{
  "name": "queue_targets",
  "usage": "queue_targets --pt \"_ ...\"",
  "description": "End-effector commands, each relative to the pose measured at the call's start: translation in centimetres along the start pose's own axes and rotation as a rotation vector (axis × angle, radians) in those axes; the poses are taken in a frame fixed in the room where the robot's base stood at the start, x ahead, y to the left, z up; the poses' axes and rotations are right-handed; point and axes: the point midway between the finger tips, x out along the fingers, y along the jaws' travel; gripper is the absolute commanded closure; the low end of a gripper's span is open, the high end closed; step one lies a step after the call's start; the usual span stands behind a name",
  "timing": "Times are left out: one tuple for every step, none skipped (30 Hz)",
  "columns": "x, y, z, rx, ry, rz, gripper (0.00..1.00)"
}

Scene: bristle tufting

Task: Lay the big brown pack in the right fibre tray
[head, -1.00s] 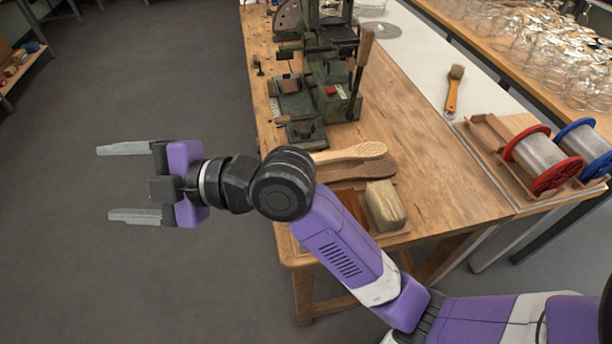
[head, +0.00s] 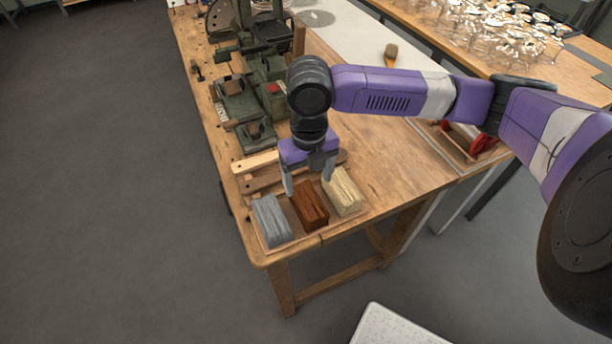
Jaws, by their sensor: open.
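The big brown pack (head: 310,205), a reddish-brown block of fibre, lies on a shallow wooden tray (head: 285,243) at the bench's near corner. It sits between a grey pack (head: 271,221) and a cream pack (head: 343,192). My gripper (head: 309,188) points down at the far end of the brown pack with its fingers spread. One finger is near the gap on the grey side, the other near the cream side. I cannot tell whether the fingers touch anything. I cannot make out which thing is the right fibre tray.
Wooden brush handles (head: 256,161) lie just behind the packs, partly under my gripper. A green tufting machine (head: 265,85) stands farther back. A brush (head: 390,54) lies on the pale strip, glassware (head: 500,40) behind. The bench's middle right is clear under my arm.

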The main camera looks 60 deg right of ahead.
Motion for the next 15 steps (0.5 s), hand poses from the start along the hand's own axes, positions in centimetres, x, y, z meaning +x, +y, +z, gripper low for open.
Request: queue_targets --pt "0.2 -0.2 0.0 -0.001 0.002 -0.004 0.24" --pt "0.3 -0.2 0.0 -0.001 0.002 -0.005 0.24" --pt "0.5 -0.2 0.0 -0.001 0.002 -0.004 0.24" --pt "0.7 -0.2 0.0 -0.001 0.002 -0.004 0.24" --pt "0.9 -0.1 0.0 0.000 0.002 -0.003 0.24" --pt "1.3 -0.1 0.0 0.000 0.002 -0.003 0.24" --pt "1.5 -0.1 0.0 0.000 0.002 -0.002 0.24" --pt "1.8 -0.1 0.0 0.000 0.002 -0.002 0.24" --pt "2.3 -0.1 0.0 0.000 0.002 -0.002 0.24" --pt "2.6 -0.1 0.0 0.000 0.002 -0.001 0.24" --pt "3.0 -0.1 0.0 0.001 0.002 -0.001 0.24" --pt "3.6 -0.1 0.0 0.001 0.002 -0.001 0.24" --pt "4.0 -0.1 0.0 0.001 0.002 -0.001 0.24" --pt "4.4 -0.1 0.0 0.001 0.002 -0.001 0.24" --pt "5.0 -0.1 0.0 0.001 0.001 -0.001 0.24"
